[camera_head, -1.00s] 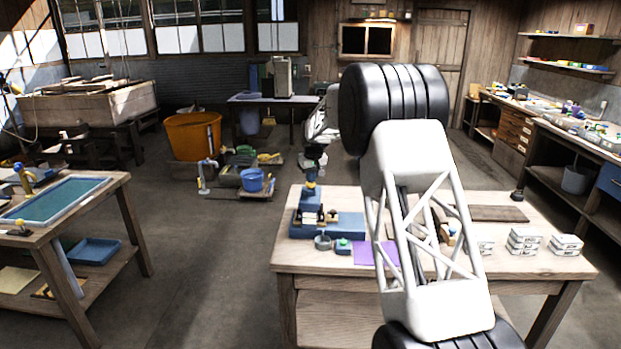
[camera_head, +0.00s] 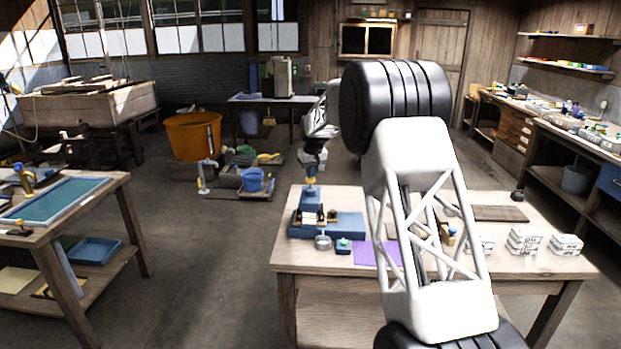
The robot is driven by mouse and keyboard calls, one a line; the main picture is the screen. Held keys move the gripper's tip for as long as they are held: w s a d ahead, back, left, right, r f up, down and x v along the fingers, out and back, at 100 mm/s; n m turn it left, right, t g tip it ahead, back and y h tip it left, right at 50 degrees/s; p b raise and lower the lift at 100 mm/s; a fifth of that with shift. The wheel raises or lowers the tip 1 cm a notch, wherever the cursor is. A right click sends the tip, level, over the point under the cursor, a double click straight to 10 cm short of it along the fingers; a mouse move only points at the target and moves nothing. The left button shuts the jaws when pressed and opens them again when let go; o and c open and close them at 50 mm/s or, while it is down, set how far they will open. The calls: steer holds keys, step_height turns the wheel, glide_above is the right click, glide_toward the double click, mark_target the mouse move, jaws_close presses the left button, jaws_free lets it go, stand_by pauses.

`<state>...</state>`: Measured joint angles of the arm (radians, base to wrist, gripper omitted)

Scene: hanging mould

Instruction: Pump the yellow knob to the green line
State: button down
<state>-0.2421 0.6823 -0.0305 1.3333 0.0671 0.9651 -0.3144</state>
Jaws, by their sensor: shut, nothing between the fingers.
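A blue pump-like device (camera_head: 349,224) stands at the back left of the near wooden table. A small yellow knob (camera_head: 311,182) tops its blue upright. My gripper (camera_head: 312,174) is shut and empty, pointing down right above the knob. At this size I cannot tell whether the fingertips touch the knob. I cannot make out a green line on the device. My white arm hides part of the table to the right.
In front of the device are a grey cup (camera_head: 323,242), a small blue box with a green top (camera_head: 343,244) and a purple sheet (camera_head: 375,253). White stacked blocks (camera_head: 524,241) sit at the right. The table's front left is clear.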

steer(key=shift+f, duration=0.25)
steer(key=shift+r, duration=0.35)
stand_by(0.4)
steer(key=shift+r, duration=2.9)
steer(key=shift+s, duration=0.1)
steer(key=shift+s+d+r, duration=0.15)
steer(key=shift+d+r, duration=0.05)
steer(key=s+d+r+m, duration=0.1)
steer(key=s+d+r, duration=0.45)
steer(key=s, duration=0.55)
steer(key=s+d+r+m, duration=0.1)
steer(key=s+d+r, duration=0.4)
steer(key=s, duration=0.7)
steer(key=s+d+r+m, duration=0.1)
steer(key=s+d+r, duration=0.2)
steer(key=s+d, duration=0.6)
steer(key=s+d+f+m, duration=0.1)
steer(key=s+d+f, duration=0.1)
steer(key=s, duration=1.2)
steer(key=s+d+f+m, duration=0.1)
steer(key=s+d+f, duration=0.2)
steer(key=s, duration=1.1)
steer(key=s+d+f+m+h, duration=0.1)
steer(key=s+f, duration=0.4)
steer(key=s, duration=0.9)
steer(key=shift+s+d+f+t, duration=0.3)
steer(key=shift+s+d, duration=0.1)
steer(key=shift+d, duration=0.3)
